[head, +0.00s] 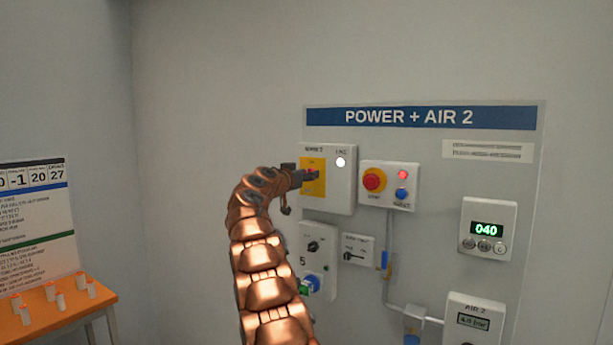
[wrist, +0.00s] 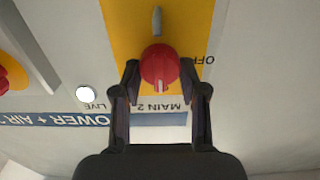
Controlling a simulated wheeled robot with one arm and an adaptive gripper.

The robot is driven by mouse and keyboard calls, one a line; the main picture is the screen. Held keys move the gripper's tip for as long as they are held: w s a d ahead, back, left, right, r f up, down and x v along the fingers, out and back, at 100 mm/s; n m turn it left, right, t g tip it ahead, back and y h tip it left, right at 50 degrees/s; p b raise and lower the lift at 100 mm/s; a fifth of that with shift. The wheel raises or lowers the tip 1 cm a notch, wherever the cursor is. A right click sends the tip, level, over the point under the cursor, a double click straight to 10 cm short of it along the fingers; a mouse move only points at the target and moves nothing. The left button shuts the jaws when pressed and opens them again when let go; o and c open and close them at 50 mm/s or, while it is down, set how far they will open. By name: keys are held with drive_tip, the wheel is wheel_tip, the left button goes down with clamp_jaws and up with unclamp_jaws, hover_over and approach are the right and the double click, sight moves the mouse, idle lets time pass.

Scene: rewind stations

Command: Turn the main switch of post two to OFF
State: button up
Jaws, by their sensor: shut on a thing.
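The main switch is a red round knob (wrist: 159,68) on a yellow plate (wrist: 122,30), under the MAIN 2 label in the upside-down wrist view. A pale mark on the knob points toward that label. The OFF lettering (wrist: 201,62) is at the plate's right edge in the wrist view. My gripper (wrist: 159,78) has one finger on each side of the knob and is shut on it. In the head view, my gripper (head: 304,177) reaches the yellow plate (head: 313,188) from the left and partly hides the knob. The LIVE lamp (head: 340,162) looks white and bright.
The switch box is on the POWER + AIR 2 panel (head: 425,117). A box with a red emergency button (head: 374,180) is close on the right. A display reading 040 (head: 487,229) is farther right.

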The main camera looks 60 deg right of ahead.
drive_tip(key=shift+n, duration=0.4)
drive_tip(key=shift+c, duration=0.3)
drive_tip(key=shift+n+b, duration=0.55)
drive_tip(key=shift+n, duration=0.45)
drive_tip(key=n, duration=0.5)
drive_tip(key=shift+w+n+p, duration=0.1)
drive_tip(key=shift+n+p, duration=0.2)
drive_tip(key=shift+f+n+p, duration=0.1)
drive_tip(key=shift+n+p, duration=1.05)
drive_tip(key=shift+n, duration=2.85)
drive_tip(key=shift+w, duration=0.1)
drive_tip(key=o, duration=1.1)
drive_tip(key=shift+f, duration=0.1)
drive_tip(key=shift+o, duration=0.2)
drive_tip(key=shift+a, duration=0.1)
